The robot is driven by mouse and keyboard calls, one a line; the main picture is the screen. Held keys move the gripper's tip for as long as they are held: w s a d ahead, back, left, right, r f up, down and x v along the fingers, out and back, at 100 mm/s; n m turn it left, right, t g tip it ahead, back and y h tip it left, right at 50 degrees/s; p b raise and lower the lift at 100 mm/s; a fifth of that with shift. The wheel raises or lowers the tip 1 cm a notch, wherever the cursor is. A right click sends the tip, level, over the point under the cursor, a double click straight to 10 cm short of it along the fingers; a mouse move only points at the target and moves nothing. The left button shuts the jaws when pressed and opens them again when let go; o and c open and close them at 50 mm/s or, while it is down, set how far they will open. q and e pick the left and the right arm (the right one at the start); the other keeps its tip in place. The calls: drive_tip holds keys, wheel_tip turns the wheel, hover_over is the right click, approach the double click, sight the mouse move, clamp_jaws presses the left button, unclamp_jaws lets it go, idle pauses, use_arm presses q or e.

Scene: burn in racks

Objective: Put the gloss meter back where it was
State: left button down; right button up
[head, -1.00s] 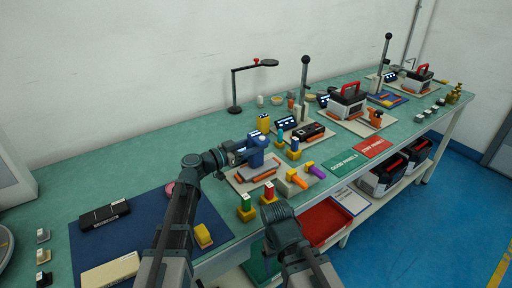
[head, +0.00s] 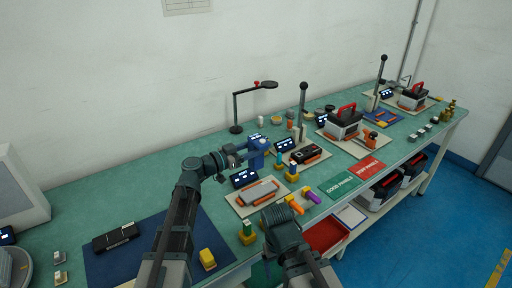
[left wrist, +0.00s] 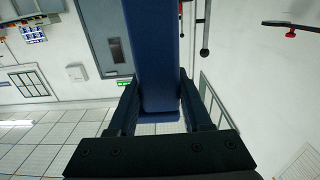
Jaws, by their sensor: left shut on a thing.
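My left gripper (head: 236,160) is shut on a blue block-like device (head: 258,152), which may be the gloss meter; I see no label on it. The device is held in the air and appears over a dark display unit (head: 244,178) behind a beige mat. In the left wrist view the blue device (left wrist: 158,60) stands between the two dark fingers. My right arm's end (head: 280,225) is low in the head view, in front of the mat, and its fingers are not clear.
A beige mat (head: 244,209) with a grey-and-orange fixture lies below the held device. Coloured blocks and handles (head: 294,203) stand to its right. A black lamp (head: 236,128) stands behind. A green "good panels" mat (head: 343,185) and a red mat (head: 369,168) lie farther right.

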use_arm(q)
drive_tip(key=shift+r, duration=0.25)
use_arm(e)
drive_tip(key=shift+r, duration=0.25)
